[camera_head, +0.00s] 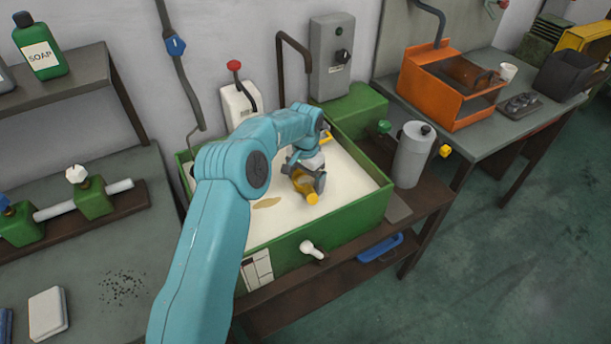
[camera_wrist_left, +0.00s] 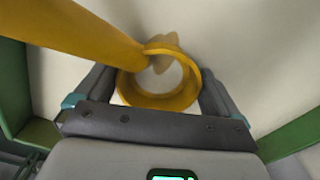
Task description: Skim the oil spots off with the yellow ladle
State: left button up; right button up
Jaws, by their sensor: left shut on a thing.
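The yellow ladle (camera_head: 304,184) is over the pale liquid in the green tank (camera_head: 345,218). My left gripper (camera_head: 308,178) is shut on it. In the left wrist view the ladle's round yellow part (camera_wrist_left: 160,101) sits between the two fingers, and its shaft runs to the upper left. A tan oil spot (camera_head: 266,203) lies on the liquid left of the ladle. In the left wrist view a brownish spot (camera_wrist_left: 157,49) shows just beyond the ladle's rim. My arm hides part of the tank's left side. My right gripper is not in view.
A grey cylinder (camera_head: 412,155) stands right of the tank. A green block (camera_head: 354,107) and a grey switch box (camera_head: 331,57) are behind it. An orange bin (camera_head: 447,88) is on the right table. A white tap (camera_head: 312,250) sticks out in front.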

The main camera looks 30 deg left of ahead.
pick_arm(q)
jog(key=shift+s+a+f+b, duration=0.25)
jog(key=shift+s+a+b, duration=0.05)
jog(key=shift+s+a, duration=0.1)
jog(key=shift+s+a+r+b, duration=0.1)
jog(key=shift+s+a+b, duration=0.15)
jog(key=shift+s, duration=0.5)
jog(key=shift+s+a+b, duration=1.65)
jog(key=shift+s+a, duration=1)
jog(key=shift+s, duration=2.45)
jog(key=shift+s+a+b, duration=1.6)
jog(key=shift+s+a, duration=1)
jog(key=shift+s, duration=2.5)
notch_tip(320, 180, up, 12)
jog(key=p, duration=0.9)
